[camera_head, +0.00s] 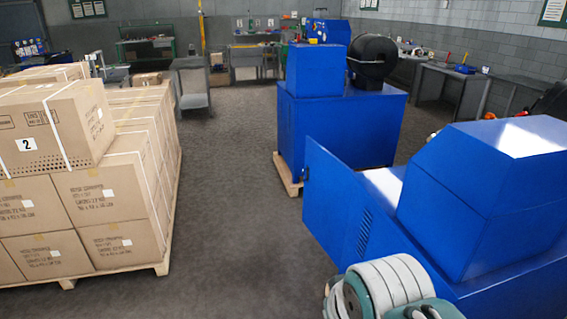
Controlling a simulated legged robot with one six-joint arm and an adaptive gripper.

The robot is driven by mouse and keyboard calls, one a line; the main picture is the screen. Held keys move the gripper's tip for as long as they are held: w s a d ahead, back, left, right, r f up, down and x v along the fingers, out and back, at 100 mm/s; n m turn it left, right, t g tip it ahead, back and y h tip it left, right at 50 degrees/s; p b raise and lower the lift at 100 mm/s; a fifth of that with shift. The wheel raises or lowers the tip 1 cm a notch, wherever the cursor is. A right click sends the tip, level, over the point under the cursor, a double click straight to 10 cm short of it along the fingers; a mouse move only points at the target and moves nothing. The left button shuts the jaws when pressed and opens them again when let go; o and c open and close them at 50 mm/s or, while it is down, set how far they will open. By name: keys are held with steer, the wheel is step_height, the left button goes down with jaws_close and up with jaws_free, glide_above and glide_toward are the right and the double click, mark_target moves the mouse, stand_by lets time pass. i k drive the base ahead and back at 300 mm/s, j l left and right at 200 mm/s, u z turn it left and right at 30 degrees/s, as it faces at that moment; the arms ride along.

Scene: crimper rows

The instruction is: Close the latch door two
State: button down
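A pale inner surface shows behind the door. No number is readable on the door, so I cannot tell whether it is door two. White and teal parts of my arm show at the bottom, in front of the machine's near side. My gripper is not visible.
A second blue machine (338,125) stands on a pallet behind. Stacked cartons (108,190) on a pallet fill the left; one carries a "2" label. Grey floor (235,200) between them is clear. A grey cart (192,90) and benches stand at the back.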

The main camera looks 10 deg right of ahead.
mark_target(328, 183)
steer(key=i+j, duration=1.1)
steer(key=i, duration=0.15)
steer(key=i+l, duration=0.15)
steer(key=i, duration=0.35)
steer(key=i+l+z, duration=0.1)
steer(key=i, duration=0.35)
steer(key=i+l, duration=0.2)
steer(key=i, duration=0.3)
steer(key=i+l, duration=0.35)
